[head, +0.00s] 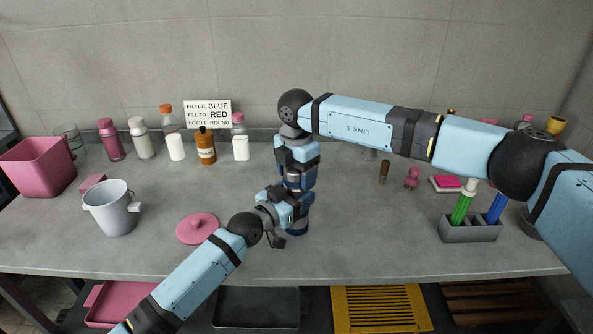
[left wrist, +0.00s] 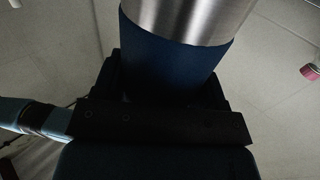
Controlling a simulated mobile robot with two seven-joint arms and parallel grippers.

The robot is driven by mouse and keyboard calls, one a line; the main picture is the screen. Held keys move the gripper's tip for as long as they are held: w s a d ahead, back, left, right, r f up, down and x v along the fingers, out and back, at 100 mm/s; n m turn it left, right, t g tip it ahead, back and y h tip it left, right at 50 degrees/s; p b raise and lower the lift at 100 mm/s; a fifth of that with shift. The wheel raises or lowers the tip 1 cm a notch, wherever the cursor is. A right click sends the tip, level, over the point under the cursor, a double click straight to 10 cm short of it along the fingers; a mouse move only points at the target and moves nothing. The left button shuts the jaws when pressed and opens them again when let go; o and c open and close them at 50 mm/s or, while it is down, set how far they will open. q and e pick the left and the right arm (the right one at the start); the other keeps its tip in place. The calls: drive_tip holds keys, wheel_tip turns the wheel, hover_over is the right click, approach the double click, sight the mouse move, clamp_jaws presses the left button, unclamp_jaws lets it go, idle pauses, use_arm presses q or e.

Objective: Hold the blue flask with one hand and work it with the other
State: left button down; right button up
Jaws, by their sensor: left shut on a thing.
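The blue flask stands upright on the grey bench near the middle, and only its dark blue lower part (head: 297,226) shows clearly in the head view. In the left wrist view it is a dark blue body (left wrist: 172,58) with a bare steel part above. My left gripper (head: 290,208) is shut around the flask's side from the left. My right gripper (head: 298,188) points straight down over the flask from above. It hides the flask's top, and I cannot see whether its fingers are open or shut.
A pink lid (head: 198,228) lies left of my left gripper, and a white bucket (head: 111,208) stands farther left. Several bottles line the back wall beside a sign (head: 208,114). A grey rack (head: 470,229) with green and blue items stands at right. The bench between flask and rack is clear.

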drive_tip(key=c, duration=0.6)
drive_tip(key=n, duration=0.4)
drive_tip(key=shift+n, duration=0.4)
drive_tip(key=n, duration=0.8)
drive_tip(key=shift+r+n, duration=0.1)
drive_tip(key=shift+n, duration=0.2)
drive_tip(key=n, duration=2.2)
drive_tip(key=shift+n, duration=0.4)
drive_tip(key=shift+r, duration=0.2)
drive_tip(key=shift+r, duration=0.95)
